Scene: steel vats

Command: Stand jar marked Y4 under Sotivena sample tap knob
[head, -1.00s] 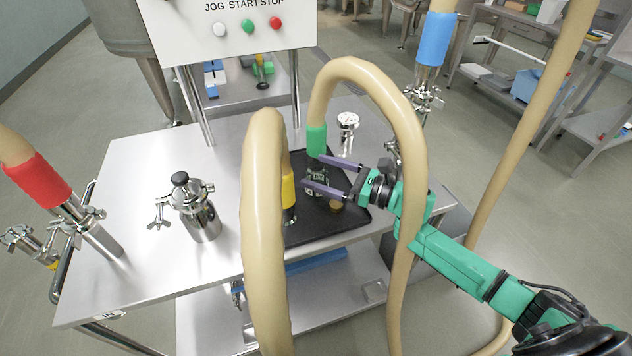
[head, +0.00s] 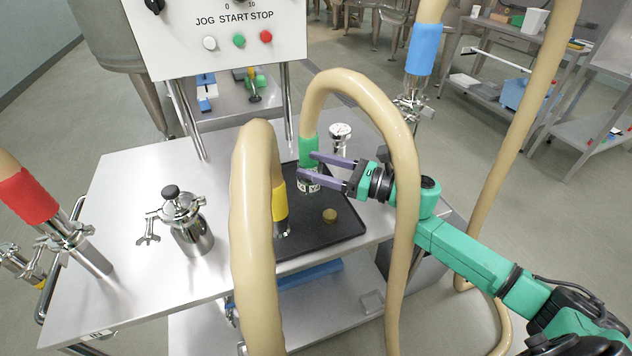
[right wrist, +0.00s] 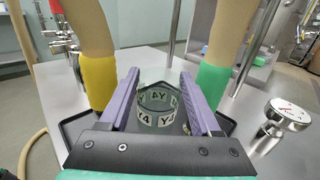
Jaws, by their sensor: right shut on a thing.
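The jar marked Y4 (right wrist: 157,110) is clear glass with a band of white Y4 labels. It is held between the two purple fingers of my right gripper (right wrist: 158,93). In the head view the jar (head: 309,184) shows over the back part of the black tray, just below the green-collared hose; I cannot tell whether it touches the tray. My right gripper (head: 307,165) is shut on it. No Sotivena name is legible, and I cannot tell which fitting is the sample tap knob. My left gripper is not in view.
A small gold disc (head: 330,215) lies on the black tray (head: 345,228). Thick beige hoses with yellow (head: 280,203) and green (head: 309,151) collars arch close around the gripper. A gauge (head: 340,133) stands behind. A steel pot (head: 190,230) stands left on the table.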

